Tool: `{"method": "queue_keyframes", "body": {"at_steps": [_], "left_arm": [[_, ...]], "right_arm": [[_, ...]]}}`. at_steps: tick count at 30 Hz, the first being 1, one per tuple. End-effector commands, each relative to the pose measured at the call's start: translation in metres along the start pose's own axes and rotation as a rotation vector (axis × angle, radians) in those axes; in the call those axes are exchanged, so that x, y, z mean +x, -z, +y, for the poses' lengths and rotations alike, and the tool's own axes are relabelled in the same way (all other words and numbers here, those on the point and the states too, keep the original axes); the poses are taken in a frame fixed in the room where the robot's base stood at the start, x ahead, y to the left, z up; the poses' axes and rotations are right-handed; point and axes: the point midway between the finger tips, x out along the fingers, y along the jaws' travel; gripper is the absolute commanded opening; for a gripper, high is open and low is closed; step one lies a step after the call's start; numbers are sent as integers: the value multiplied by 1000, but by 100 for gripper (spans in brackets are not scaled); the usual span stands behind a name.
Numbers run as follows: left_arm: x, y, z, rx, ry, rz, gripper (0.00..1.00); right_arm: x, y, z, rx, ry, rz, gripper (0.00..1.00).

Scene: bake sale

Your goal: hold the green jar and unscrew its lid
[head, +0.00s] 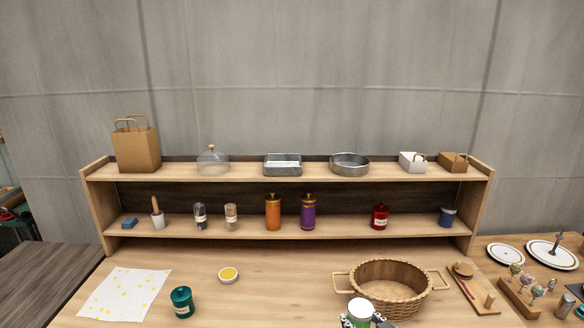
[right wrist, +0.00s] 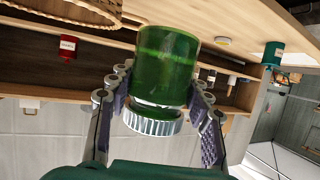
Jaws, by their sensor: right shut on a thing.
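The green jar (right wrist: 167,62) is large in the right wrist view, which is turned upside down, with a silver ridged lid (right wrist: 152,123) at its lower end there. A narrow pale band shows between the green body and the lid. My right gripper (right wrist: 160,90) is shut on the jar, one finger on each side close to the lid end. In the head view the jar (head: 360,312) shows at the bottom edge, with my right gripper (head: 361,321) around it and partly cut off by the frame. My left gripper is not in view.
A wicker basket (head: 391,301) stands just behind the held jar. A teal jar (head: 182,303), a small yellow-filled dish (head: 228,276) and a spotted cloth (head: 124,293) lie left on the table. The table between them and the jar is clear. A two-tier shelf (head: 290,237) stands behind.

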Motion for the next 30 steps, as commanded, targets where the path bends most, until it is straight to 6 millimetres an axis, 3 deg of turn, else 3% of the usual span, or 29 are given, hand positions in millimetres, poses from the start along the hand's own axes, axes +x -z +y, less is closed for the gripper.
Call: {"method": "queue_keyframes", "body": {"at_steps": [5, 13, 30], "left_arm": [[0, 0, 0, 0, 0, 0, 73], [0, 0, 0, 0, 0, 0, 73], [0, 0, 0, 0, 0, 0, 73]], "right_arm": [[-11, -3, 1, 0, -4, 4, 0], [0, -9, -13, -39, 97, 4, 0], [70, -48, -114, -332, 789, 1, 0]]}}
